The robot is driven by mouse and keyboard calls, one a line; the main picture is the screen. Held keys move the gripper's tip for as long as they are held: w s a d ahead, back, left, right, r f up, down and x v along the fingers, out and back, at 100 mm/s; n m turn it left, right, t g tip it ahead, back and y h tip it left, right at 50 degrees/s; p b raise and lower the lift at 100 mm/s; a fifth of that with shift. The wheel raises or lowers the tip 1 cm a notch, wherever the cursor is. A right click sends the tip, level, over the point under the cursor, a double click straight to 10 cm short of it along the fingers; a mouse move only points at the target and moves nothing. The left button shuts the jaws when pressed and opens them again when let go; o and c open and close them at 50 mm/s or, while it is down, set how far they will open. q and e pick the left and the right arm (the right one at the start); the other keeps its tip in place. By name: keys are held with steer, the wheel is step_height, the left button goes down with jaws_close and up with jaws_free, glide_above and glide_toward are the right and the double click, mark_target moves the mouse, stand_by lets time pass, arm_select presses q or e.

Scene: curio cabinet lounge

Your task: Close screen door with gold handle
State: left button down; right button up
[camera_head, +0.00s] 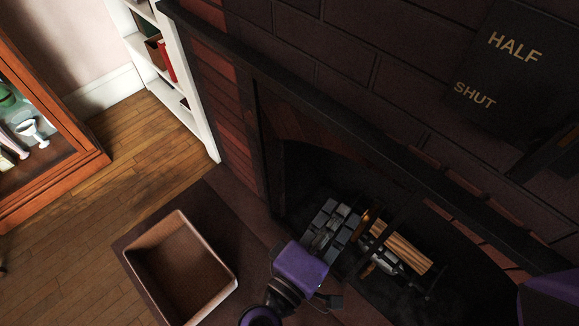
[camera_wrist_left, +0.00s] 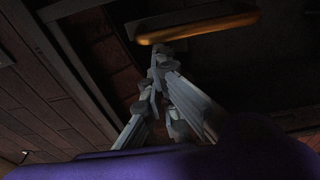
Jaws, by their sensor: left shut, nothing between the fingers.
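A gold handle (camera_head: 366,219) shows in the head view inside the dark fireplace opening, just right of my left gripper. In the left wrist view the gold handle (camera_wrist_left: 197,25) is a horizontal bar just beyond the fingertips. The screen door itself is dark and hard to make out; how far it stands open is unclear. My left gripper (camera_head: 338,225) reaches into the opening from below. Its grey fingers are shut and empty, with the tips (camera_wrist_left: 160,55) close to the handle; contact cannot be told. My right gripper cannot be made out.
Logs (camera_head: 402,249) lie right of the handle. A dark sign (camera_head: 512,65) reading "HALF SHUT" is at upper right. A brown open tray (camera_head: 150,255) sits on the hearth at lower left. A white bookshelf (camera_head: 190,105) and a glass-front wooden cabinet (camera_head: 75,125) stand farther left.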

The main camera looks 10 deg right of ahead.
arm_select(q)
steer(key=shift+s+d+f, duration=0.1)
steer(key=shift+s+d, duration=0.35)
steer(key=shift+s, duration=0.25)
steer(key=shift+s+d, duration=0.45)
steer(key=shift+s, duration=0.2)
arm_select(e)
steer(key=shift+s+f, duration=0.15)
